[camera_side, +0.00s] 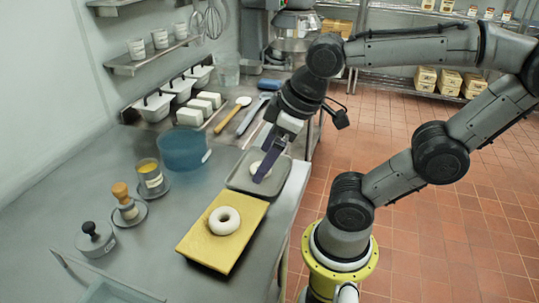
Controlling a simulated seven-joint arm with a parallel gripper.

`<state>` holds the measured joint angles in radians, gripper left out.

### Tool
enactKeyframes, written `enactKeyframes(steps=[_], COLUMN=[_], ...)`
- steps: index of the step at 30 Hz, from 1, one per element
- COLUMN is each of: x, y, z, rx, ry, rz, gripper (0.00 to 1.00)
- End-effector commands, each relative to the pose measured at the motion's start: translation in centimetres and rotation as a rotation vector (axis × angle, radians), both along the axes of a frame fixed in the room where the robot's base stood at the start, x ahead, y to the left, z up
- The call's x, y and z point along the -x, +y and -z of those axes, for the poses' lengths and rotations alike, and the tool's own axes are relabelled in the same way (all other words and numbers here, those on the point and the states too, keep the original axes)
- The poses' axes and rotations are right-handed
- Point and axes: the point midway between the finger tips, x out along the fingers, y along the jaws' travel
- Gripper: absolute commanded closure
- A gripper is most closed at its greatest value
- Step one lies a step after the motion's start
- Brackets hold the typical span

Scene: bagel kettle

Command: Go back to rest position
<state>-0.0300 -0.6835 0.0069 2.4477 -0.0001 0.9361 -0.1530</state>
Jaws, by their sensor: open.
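My gripper (264,166) is open and points down over the grey tray (239,180) on the metal table. Its purple fingers reach down to a pale round piece (255,168) on that tray and partly hide it. I cannot tell whether they touch it. A white ring-shaped bagel (224,220) lies on the yellow board (203,257), in front of the tray and apart from my gripper.
A blue bowl (183,149), a candle-like glass (150,178), a wooden-handled stamp (126,205) and a dark-knobbed weight (95,239) stand left. White tubs (155,106) and utensils (232,115) lie behind. A mixer (296,30) stands at the back. The tiled floor at right is open.

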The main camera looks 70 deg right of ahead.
Motion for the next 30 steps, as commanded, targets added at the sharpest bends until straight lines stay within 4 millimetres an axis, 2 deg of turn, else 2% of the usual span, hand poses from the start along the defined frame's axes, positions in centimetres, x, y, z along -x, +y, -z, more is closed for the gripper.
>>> enactKeyframes(steps=[3, 6, 30], x=[0.74, 0.93, 0.9], y=[-0.43, -0.54, -0.52], z=[0.26, 0.38, 0.37], rx=[-0.052, -0.069, -0.069], ry=[-0.046, -0.057, -0.056], rz=[0.128, 0.167, 0.168], gripper=[0.0, 0.0, 0.0])
